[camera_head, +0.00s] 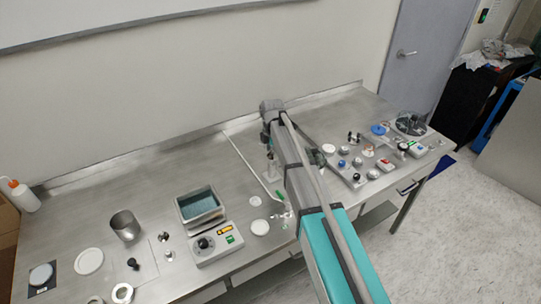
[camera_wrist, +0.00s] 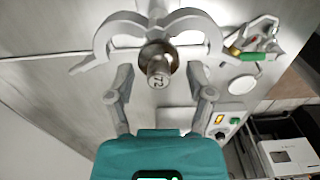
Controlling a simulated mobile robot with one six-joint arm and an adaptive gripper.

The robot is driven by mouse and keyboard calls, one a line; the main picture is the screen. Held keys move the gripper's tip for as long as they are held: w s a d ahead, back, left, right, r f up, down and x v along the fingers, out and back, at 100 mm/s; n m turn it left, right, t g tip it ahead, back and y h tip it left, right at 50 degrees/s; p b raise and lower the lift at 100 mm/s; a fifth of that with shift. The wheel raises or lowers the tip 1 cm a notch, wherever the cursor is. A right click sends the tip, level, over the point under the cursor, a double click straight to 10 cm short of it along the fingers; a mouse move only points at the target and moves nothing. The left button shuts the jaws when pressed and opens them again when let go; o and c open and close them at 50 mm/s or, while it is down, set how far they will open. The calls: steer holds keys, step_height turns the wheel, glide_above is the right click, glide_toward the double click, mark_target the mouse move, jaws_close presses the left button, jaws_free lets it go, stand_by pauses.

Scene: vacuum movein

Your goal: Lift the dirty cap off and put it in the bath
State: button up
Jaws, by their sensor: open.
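In the wrist view a small round metal piece marked "72" (camera_wrist: 159,72), with a brownish, dull ring behind it, stands between the fingers of my gripper (camera_wrist: 160,80). It may be the dirty cap; I cannot be sure. The fingers are spread on either side, apart from it. A grey metal piece with two curved arms (camera_wrist: 107,38) spreads around it. In the head view my arm hides much of this spot. The bath (camera_head: 201,222) is a grey rectangular tank with teal liquid, left of my arm.
A grey control box (camera_head: 216,248) stands in front of the bath. White discs (camera_head: 259,227) and green-handled parts (camera_head: 280,196) lie near my arm. A metal beaker (camera_head: 124,225) is farther left. Knobs and parts crowd the right side. The back left of the bench (camera_head: 130,180) is clear.

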jaws_close()
stand_by(0.3)
steer(key=shift+r, duration=0.15)
stand_by(0.3)
steer(key=shift+r+p, duration=0.8)
steer(key=shift+p, duration=0.2)
steer(key=s+d+r+p, duration=0.4)
steer(key=s+r+p, duration=0.7)
steer(key=s, duration=0.2)
steer(key=shift+s+d, duration=0.15)
steer(key=shift+s, duration=0.05)
steer(key=shift+r, duration=0.15)
steer(key=shift+r+p, duration=1.4)
steer(key=shift+p, duration=0.1)
